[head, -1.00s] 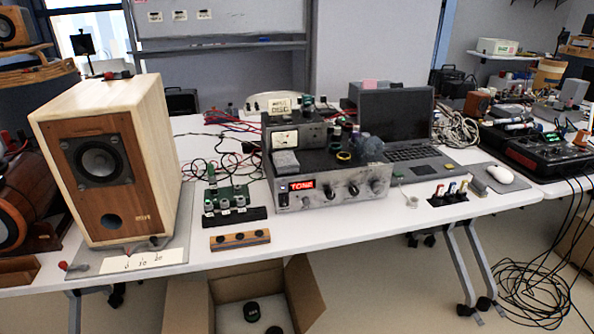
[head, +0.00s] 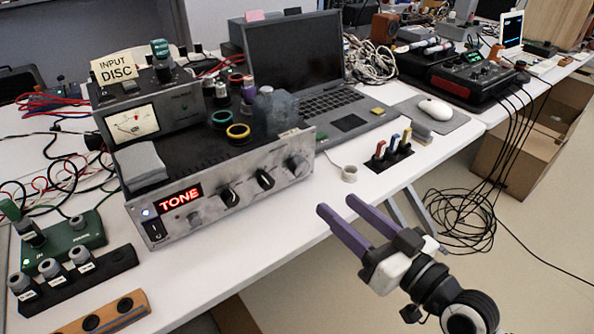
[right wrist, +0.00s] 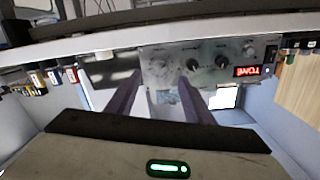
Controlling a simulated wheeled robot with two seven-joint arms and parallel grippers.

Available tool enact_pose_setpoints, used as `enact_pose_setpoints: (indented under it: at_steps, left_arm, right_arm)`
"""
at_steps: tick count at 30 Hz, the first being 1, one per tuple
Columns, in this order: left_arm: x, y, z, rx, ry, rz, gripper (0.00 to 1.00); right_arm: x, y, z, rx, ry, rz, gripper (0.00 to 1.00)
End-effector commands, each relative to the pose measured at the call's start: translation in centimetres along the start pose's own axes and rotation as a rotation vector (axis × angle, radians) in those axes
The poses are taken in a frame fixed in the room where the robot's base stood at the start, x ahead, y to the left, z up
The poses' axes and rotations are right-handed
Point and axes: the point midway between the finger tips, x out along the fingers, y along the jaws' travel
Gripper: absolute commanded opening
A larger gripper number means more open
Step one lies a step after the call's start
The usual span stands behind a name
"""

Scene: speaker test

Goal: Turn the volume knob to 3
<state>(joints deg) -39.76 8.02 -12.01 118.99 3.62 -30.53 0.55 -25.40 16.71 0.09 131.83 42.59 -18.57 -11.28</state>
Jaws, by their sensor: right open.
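The grey metal amplifier (head: 245,222) stands on the white table with a red lit "TONE" display (head: 180,197). Right of the display are two black knobs (head: 229,197) (head: 264,179) and a larger grey knob (head: 297,166). I cannot read their labels, so I cannot tell which is the volume knob or its setting. My right gripper (head: 337,206) has purple fingers, open and empty, in front of the table edge, right of the amplifier and apart from it. In the right wrist view the amplifier front (right wrist: 207,75) appears upside down beyond the fingers. My left gripper is out of view.
A laptop (head: 295,80) stands behind the amplifier. Black cables (head: 460,220) hang at right.

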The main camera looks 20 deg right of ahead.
Motion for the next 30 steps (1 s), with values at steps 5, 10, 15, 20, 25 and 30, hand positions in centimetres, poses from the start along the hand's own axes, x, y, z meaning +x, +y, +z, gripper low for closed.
enact_pose_setpoints:
  at_steps: [5, 10, 15, 20, 25, 30]
  left_arm:
    - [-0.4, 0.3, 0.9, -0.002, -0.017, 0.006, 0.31]
    - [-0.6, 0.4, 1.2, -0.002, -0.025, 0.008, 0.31]
    - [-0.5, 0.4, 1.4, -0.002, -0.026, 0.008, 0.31]
    - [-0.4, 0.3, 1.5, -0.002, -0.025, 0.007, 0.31]
    - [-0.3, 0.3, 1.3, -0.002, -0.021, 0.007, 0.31]
    - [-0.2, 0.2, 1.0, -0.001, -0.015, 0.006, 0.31]
  right_arm:
    - [1.5, -0.2, -1.4, 0.008, 0.036, -0.013, 0.47]
    - [4.6, -0.3, -1.5, 0.009, 0.036, -0.013, 0.47]
    - [7.7, -0.3, -1.5, 0.008, 0.032, -0.012, 0.47]
    - [9.5, -0.3, -1.4, 0.007, 0.03, -0.012, 0.47]
    - [10.2, -0.3, -1.4, 0.005, 0.028, -0.012, 0.47]
    - [10.3, -0.3, -1.3, 0.005, 0.027, -0.012, 0.47]
